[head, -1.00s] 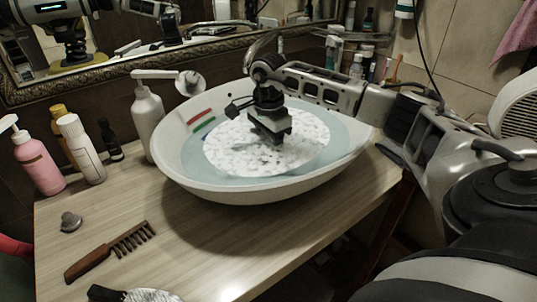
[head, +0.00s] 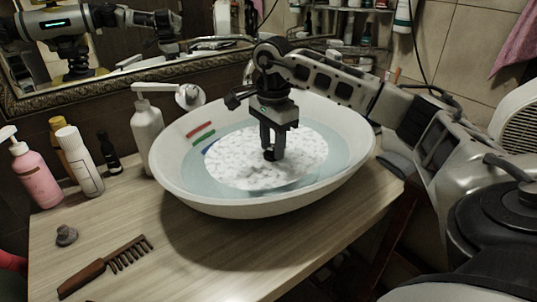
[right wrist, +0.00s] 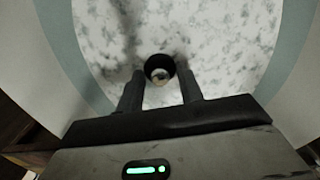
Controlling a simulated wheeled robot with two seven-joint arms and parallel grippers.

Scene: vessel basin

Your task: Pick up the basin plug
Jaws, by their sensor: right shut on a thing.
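The basin plug (right wrist: 159,69) is a small dark round piece with a paler centre, between the fingertips of my right gripper (right wrist: 160,88) in the right wrist view. In the head view my right gripper (head: 272,150) points down over the white basin (head: 250,207), shut on the plug. The plug shows there as a small dark shape at the fingertips, above the white mottled patch (head: 235,165) in the water. I cannot tell the exact gap between plug and water surface. My left gripper is not in view.
A white pump bottle (head: 147,128) stands close behind the basin's left rim. A pink bottle (head: 36,175), other bottles, a brown comb (head: 105,266) and a small grey knob-like object (head: 66,236) are on the wooden counter (head: 175,262). A mirror and shelf are behind.

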